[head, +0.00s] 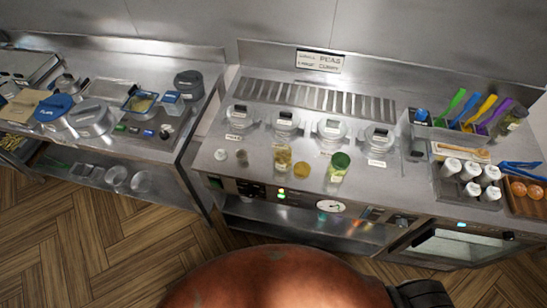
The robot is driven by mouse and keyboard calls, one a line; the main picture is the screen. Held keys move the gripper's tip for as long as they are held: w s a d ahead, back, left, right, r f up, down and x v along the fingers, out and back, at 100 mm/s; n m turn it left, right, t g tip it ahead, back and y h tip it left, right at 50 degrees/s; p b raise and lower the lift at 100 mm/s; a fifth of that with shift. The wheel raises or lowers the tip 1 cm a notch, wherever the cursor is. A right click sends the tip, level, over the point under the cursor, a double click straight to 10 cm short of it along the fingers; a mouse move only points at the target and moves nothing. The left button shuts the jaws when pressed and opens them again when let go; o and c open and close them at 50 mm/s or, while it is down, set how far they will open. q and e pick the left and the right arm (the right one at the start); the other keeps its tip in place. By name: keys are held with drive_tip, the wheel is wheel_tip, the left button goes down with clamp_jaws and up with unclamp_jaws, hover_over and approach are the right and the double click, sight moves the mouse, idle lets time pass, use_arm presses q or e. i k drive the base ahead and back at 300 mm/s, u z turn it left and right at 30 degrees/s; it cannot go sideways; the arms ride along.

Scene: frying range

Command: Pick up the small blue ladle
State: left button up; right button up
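Several utensils with coloured handles stand in a steel holder (424,134) at the right end of the counter. A short blue piece (421,115) sticks up at the holder's left, and a longer blue handle (487,106) leans among green, yellow and purple ones. Another blue utensil (522,168) lies at the far right, over a tray. Bowl shapes are hidden or too small, so I cannot tell which blue piece is the small ladle. Neither gripper's fingers show in the head view.
The steel counter (262,200) holds several lidded round containers at the back. Jars, one with a green lid (340,161), stand near its front edge. White bottles (471,189) fill a rack at right. A second steel table stands left across a floor gap.

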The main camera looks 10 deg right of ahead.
sight(475, 97)
drive_tip(key=z, duration=2.4)
